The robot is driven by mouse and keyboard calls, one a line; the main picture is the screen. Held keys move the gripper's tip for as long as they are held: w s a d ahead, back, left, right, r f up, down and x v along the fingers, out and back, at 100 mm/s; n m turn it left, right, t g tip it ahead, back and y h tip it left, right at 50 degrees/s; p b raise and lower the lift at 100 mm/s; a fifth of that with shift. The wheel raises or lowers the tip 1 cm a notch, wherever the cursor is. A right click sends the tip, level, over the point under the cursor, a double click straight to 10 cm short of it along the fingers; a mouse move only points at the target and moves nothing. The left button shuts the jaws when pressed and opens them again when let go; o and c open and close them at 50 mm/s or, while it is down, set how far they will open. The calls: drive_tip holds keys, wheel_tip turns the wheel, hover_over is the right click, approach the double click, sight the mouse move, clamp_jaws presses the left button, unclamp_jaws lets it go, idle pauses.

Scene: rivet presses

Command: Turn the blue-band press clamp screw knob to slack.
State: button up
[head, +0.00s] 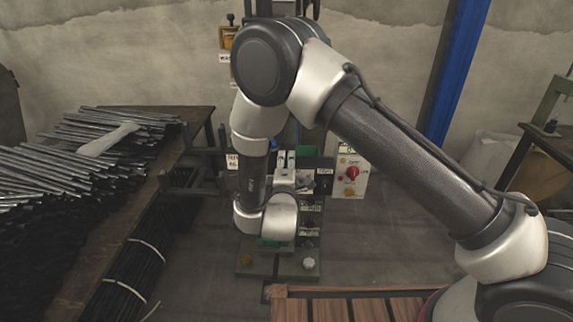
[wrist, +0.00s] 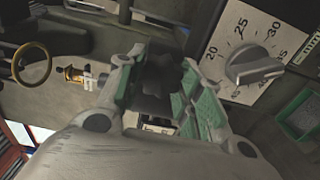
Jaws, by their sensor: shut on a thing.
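In the wrist view, my gripper (wrist: 161,60) has its two green-padded fingers on either side of a dark, lobed knob (wrist: 158,80) and is shut on it. The knob looks like the clamp screw knob, and its lower part is hidden by my gripper. In the head view, my arm covers much of the press (head: 310,205), and the knob cannot be made out. No blue band shows clearly in either view.
A grey pointer dial (wrist: 255,68) is right of my fingers, and a yellow handwheel (wrist: 32,62) is at left. A bench (head: 165,160) with metal rods stands left of the press. A panel with a red switch (head: 352,172) is at its right.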

drive_tip(key=n, duration=0.3)
drive_tip(key=shift+f+n, duration=0.1)
drive_tip(key=shift+n, duration=2)
drive_tip(key=o, duration=1)
drive_tip(key=shift+o, duration=0.2)
drive_tip(key=shift+s, duration=0.1)
drive_tip(key=s, duration=0.7)
drive_tip(key=shift+s+a, duration=0.15)
drive_tip(key=shift+s, duration=0.05)
